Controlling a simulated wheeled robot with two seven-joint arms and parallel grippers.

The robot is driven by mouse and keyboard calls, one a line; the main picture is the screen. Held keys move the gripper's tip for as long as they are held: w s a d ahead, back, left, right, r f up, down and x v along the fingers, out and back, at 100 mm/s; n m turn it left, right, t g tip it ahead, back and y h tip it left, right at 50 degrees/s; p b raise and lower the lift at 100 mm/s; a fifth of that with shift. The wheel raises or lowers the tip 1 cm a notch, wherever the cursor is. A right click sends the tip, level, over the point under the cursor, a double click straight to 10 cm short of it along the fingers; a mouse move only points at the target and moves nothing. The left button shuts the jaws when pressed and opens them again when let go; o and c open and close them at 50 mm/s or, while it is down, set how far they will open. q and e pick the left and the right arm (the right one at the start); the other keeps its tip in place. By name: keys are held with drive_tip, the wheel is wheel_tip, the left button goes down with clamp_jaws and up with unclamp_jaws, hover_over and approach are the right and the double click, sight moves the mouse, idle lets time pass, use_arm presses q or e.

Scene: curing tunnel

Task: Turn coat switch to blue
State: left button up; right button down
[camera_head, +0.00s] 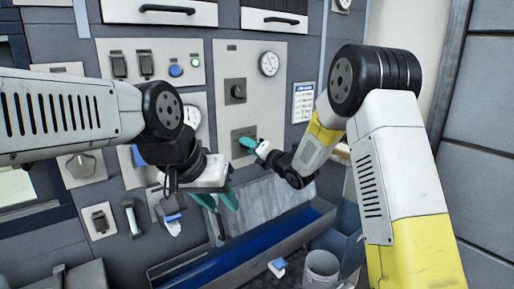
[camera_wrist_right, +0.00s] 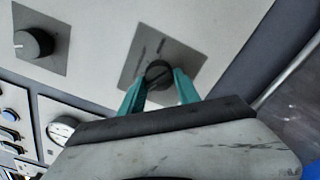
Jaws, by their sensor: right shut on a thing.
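A black rotary knob (camera_wrist_right: 158,73) sits on a grey square plate (camera_head: 237,151) low on the light control panel. I cannot read any label naming it the coat switch, and no blue mark shows beside it. My right gripper (camera_head: 243,143) reaches in from the right and is shut on this knob; in the right wrist view its teal fingers (camera_wrist_right: 159,84) stand one on each side of the knob. The fingers hide the knob in the head view. My left gripper (camera_head: 222,201) hangs lower left, its teal fingers apart and empty, in front of a grey sloped surface.
A blue button (camera_head: 176,71) and a green one (camera_head: 195,62) are upper left. Below are a blue trough (camera_head: 240,247) and a grey cup (camera_head: 321,268).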

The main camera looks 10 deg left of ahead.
drive_tip(key=shift+f+n, duration=0.1)
drive_tip(key=shift+n, duration=0.5)
drive_tip(key=c, duration=0.9)
unclamp_jaws()
drive_tip(key=v, duration=0.8)
drive_tip(key=shift+w, duration=0.1)
